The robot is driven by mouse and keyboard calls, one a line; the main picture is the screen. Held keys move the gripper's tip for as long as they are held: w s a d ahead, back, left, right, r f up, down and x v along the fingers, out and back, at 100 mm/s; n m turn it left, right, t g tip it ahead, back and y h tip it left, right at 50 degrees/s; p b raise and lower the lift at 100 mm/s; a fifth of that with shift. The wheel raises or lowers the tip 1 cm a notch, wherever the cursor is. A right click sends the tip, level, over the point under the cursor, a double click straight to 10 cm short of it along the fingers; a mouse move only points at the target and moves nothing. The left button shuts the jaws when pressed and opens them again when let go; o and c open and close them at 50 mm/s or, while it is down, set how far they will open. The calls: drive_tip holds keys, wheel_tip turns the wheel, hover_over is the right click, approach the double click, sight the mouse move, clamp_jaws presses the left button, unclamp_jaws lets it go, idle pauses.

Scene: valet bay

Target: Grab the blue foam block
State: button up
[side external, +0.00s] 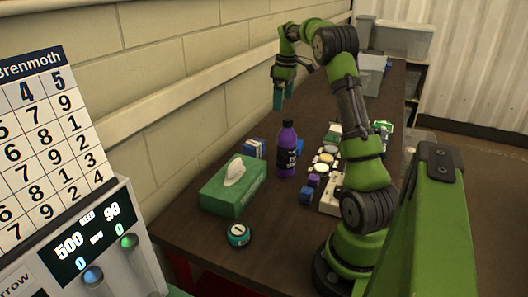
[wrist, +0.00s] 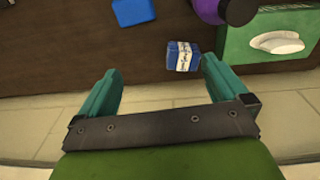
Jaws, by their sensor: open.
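A plain blue block (wrist: 133,12), which looks like the foam block, lies on the dark table at the top edge of the wrist view, partly cut off. In the side view a blue patch (side external: 299,146), likely the same block, shows behind the purple bottle, mostly hidden. My gripper (side external: 283,98) is open and empty, fingers pointing down, high above the table near the wall. In the wrist view my gripper (wrist: 161,68) has its teal fingers wide apart, and the block lies beyond them, untouched.
A purple bottle (side external: 287,150) stands upright by the block. A blue-and-white box (wrist: 183,57) and a green tissue box (side external: 233,186) are nearby. A teal round item (side external: 238,235) sits in front. Several small items crowd the table beside my arm. A block wall (side external: 190,100) runs behind.

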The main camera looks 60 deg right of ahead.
drive_tip(key=s+d+f, duration=0.3)
drive_tip(key=d+f, duration=0.1)
drive_tip(key=d, duration=0.1)
drive_tip(key=shift+n+g, duration=0.3)
drive_tip(key=shift+g, duration=0.1)
drive_tip(key=f, duration=1)
drive_tip(key=shift+d+f, duration=0.15)
drive_tip(key=shift+d, duration=0.1)
drive_tip(key=shift+d+f, duration=0.1)
drive_tip(key=shift+f, duration=2.95)
drive_tip(key=shift+c, duration=0.2)
drive_tip(key=c, duration=0.7)
